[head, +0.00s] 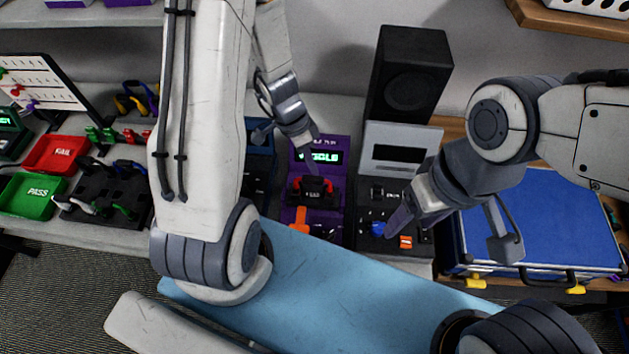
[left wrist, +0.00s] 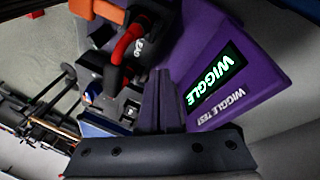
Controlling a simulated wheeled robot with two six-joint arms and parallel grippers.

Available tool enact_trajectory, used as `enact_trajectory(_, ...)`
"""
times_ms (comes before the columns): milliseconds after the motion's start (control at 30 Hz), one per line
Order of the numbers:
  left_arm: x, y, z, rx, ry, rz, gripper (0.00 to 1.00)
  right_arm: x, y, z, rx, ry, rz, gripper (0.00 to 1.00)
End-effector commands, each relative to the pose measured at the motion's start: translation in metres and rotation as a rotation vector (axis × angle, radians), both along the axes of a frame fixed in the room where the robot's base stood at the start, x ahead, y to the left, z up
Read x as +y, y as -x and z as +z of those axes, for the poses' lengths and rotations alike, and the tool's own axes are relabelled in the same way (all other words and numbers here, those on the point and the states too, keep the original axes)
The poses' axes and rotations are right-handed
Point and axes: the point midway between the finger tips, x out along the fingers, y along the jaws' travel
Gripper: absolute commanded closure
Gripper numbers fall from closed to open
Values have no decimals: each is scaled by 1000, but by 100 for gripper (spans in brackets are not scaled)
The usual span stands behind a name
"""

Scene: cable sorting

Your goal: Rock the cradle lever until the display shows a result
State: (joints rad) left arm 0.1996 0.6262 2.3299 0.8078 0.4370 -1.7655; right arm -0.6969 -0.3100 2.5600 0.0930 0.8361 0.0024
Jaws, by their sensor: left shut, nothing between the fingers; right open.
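The purple wiggle tester (head: 296,160) stands at the middle of the bench. Its display (head: 327,157) is lit green; in the left wrist view the display (left wrist: 214,76) reads "WIGGLE". A black cradle (head: 323,200) on it holds a red cable (head: 328,186), also seen in the left wrist view (left wrist: 126,44). The orange lever (head: 300,216) sticks out in front; it shows at the top left of the left wrist view (left wrist: 97,11). My left gripper (head: 315,168) is shut and empty, above the tester between display and cradle. My right gripper (head: 450,230) is open and empty, to the right.
A black box with knobs (head: 373,242) and a speaker (head: 411,75) stand right of the tester. A blue case (head: 540,225) lies further right. Red FAIL (head: 55,153) and green PASS (head: 33,195) trays and a dark cable tray (head: 95,186) are at left.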

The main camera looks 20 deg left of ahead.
Motion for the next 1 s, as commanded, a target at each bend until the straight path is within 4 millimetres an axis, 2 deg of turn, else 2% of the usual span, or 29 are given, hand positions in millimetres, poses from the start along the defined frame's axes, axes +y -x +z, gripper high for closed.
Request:
enact_trajectory(767,0,0,0,0,0,0,100,0,0,0,0,0,0,34)
enact_trajectory(1000,-1,2,-4,-1,-1,0,100,0,0,-8,0,0,0,34)
